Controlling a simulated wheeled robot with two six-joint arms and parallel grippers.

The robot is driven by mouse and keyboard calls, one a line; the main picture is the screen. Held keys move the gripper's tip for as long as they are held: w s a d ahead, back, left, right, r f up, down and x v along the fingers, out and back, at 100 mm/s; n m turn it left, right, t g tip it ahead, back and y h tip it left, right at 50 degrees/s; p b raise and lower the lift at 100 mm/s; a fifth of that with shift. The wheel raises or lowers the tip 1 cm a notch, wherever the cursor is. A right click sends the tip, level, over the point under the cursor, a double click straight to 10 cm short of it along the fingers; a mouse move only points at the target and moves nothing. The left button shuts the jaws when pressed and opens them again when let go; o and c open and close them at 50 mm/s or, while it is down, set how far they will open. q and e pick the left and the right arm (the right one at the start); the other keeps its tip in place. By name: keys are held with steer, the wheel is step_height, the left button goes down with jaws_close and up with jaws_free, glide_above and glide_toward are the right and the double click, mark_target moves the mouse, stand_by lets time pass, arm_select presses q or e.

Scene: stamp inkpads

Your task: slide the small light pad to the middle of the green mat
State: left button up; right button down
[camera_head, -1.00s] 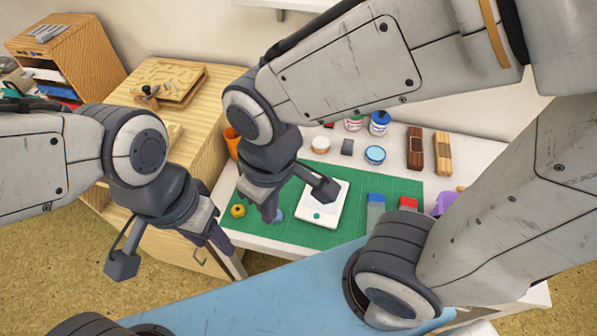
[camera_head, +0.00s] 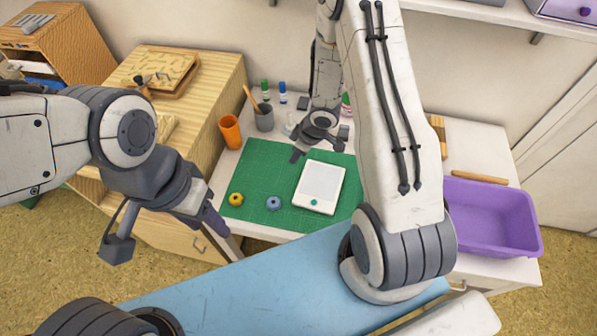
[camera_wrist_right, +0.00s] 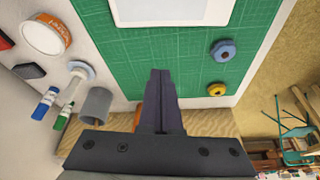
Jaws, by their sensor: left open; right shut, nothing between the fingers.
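The small light pad (camera_head: 320,182) is a white rectangle with a pale screen and a green dot near its front edge. It lies flat on the green mat (camera_head: 258,175); its edge also shows at the top of the right wrist view (camera_wrist_right: 172,10). My right gripper (camera_head: 298,154) is shut and empty, above the mat's far edge behind the pad, apart from it. Its closed fingers show in the right wrist view (camera_wrist_right: 161,90). My left gripper (camera_head: 217,223) is open and empty, left of the mat near the table's front. My right arm hides the mat's right part.
A yellow ring (camera_head: 236,199) and a blue ring (camera_head: 273,203) lie on the mat left of the pad. An orange cup (camera_head: 230,131) and a grey cup (camera_head: 264,119) stand behind it. A purple tub (camera_head: 490,222) is at the right.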

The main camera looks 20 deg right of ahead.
mark_target(303, 177)
steer(key=b+x, duration=0.1)
steer(key=x, duration=0.8)
steer(key=shift+s+a, duration=0.1)
steer(key=shift+s+d+r, duration=0.2)
steer(key=shift+s+d, duration=0.75)
steer(key=shift+d, duration=0.1)
steer(key=shift+s+d, duration=0.4)
steer(key=shift+s, duration=0.05)
steer(key=shift+s+d+f, duration=0.1)
steer(key=shift+s+d, duration=0.6)
steer(key=shift+s, duration=0.05)
